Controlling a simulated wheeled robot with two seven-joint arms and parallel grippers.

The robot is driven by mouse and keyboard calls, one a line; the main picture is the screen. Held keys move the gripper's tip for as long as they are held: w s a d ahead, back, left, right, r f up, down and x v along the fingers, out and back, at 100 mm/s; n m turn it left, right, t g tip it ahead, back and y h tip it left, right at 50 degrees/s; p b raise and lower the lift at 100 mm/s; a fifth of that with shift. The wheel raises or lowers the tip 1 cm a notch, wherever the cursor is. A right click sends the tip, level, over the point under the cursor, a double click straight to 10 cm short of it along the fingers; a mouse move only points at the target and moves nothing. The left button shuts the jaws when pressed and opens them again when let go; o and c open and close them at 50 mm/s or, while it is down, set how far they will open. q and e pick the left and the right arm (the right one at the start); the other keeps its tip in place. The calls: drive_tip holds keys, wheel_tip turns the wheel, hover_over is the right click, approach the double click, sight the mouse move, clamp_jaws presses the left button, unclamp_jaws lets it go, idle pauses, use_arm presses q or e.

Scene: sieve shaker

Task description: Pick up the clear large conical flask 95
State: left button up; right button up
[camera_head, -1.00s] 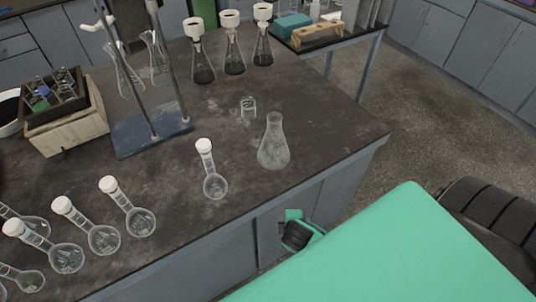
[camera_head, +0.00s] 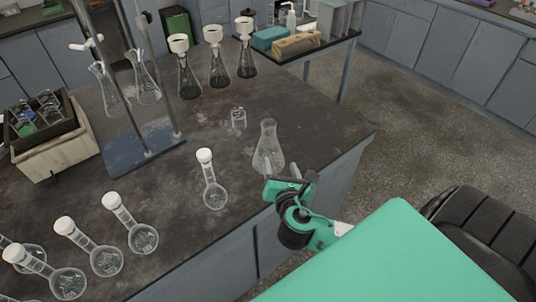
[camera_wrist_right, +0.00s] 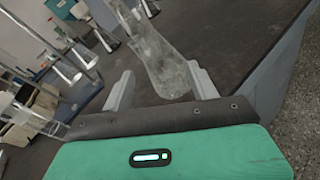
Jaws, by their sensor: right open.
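The clear conical flask (camera_head: 268,146) stands upright on the dark bench, near its right front edge. My right gripper (camera_head: 281,171) is right in front of the flask in the head view, with its fingers pointing toward it. In the right wrist view the two fingers (camera_wrist_right: 160,92) are spread, and the flask (camera_wrist_right: 160,58) shows beyond and between them. I cannot tell whether a finger touches the glass. My left gripper is not in view.
A small glass beaker (camera_head: 238,118) stands behind the flask. A white-stoppered round flask (camera_head: 214,194) stands to its left, with several more at front left. A stand with a blue base (camera_head: 140,150) and stoppered filter flasks (camera_head: 219,72) are farther back.

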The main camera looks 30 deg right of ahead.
wheel_tip(320, 180, up, 3)
drive_tip(key=w+n+t, duration=0.1)
drive_tip(key=n+t, duration=0.1)
drive_tip(key=n, duration=0.2)
drive_tip(key=p, duration=0.1)
approach(268, 125)
drive_tip(key=x, duration=0.4)
drive_tip(key=shift+w+d+r, duration=0.15)
drive_tip(key=shift+w+r, duration=0.05)
drive_tip(key=shift+r, duration=0.1)
drive_tip(key=shift+w+d, duration=0.1)
drive_tip(key=shift+w, duration=0.1)
drive_tip(key=shift+f+p+x, duration=0.15)
drive_tip(key=shift+p+x, duration=0.25)
drive_tip(key=shift+x, duration=0.9)
drive_tip(key=shift+f+p+x, duration=0.15)
drive_tip(key=shift+p+x, duration=0.25)
drive_tip(key=shift+x, duration=0.95)
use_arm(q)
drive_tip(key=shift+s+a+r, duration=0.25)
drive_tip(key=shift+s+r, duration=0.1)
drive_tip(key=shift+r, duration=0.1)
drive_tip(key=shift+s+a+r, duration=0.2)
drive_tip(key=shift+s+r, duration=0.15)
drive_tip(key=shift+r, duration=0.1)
use_arm(e)
drive_tip(key=shift+c, duration=0.4)
clamp_jaws()
